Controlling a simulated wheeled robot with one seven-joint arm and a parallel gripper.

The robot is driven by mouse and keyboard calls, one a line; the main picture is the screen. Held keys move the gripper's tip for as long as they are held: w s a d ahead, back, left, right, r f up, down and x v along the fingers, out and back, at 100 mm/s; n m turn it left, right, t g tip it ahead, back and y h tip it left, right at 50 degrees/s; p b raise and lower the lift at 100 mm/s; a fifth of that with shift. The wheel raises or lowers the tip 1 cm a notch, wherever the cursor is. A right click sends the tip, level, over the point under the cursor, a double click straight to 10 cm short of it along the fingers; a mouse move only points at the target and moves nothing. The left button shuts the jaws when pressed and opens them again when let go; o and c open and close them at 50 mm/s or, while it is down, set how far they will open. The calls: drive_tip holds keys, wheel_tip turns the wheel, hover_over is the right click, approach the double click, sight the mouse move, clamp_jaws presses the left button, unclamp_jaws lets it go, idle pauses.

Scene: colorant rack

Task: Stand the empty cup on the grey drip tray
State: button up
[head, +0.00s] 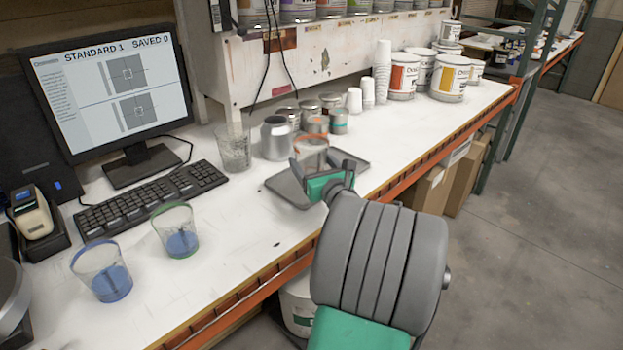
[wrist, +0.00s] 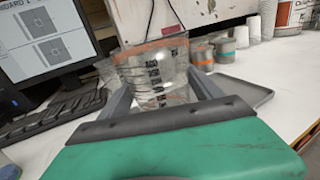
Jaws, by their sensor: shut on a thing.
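The empty cup (head: 311,151) is clear, with an orange-red rim band. My gripper (head: 312,172) is shut on it, above or on the grey drip tray (head: 283,188). In the wrist view the cup (wrist: 160,72) stands roughly upright between my two fingers (wrist: 163,92), with dark markings on its side. The tray (wrist: 247,90) shows to the right of the cup there. The cup's base is hidden by my gripper, so I cannot tell whether it touches the tray.
Two clear cups with blue liquid, one blue-rimmed (head: 103,272) and one green-rimmed (head: 178,232), stand at the front left. A clear container (head: 234,148) and a grey can (head: 275,138) stand behind the tray. A keyboard (head: 152,199) lies left. Bare counter lies to the tray's right.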

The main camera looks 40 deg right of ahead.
drive_tip(key=shift+w+d+f, duration=0.3)
drive_tip(key=shift+w+f, duration=0.1)
drive_tip(key=shift+f, duration=0.2)
drive_tip(key=shift+w+d+f, duration=0.25)
drive_tip(key=shift+w+f, duration=0.15)
drive_tip(key=shift+f, duration=0.15)
drive_tip(key=shift+w+d+f+b, duration=0.15)
drive_tip(key=shift+f+b, duration=0.25)
drive_tip(key=shift+f, duration=1.35)
drive_tip(key=shift+f, duration=0.2)
drive_tip(key=o, duration=1.4)
drive_tip(key=shift+r, duration=0.2)
drive_tip(key=v, duration=1.2)
drive_tip(key=shift+b, duration=0.3)
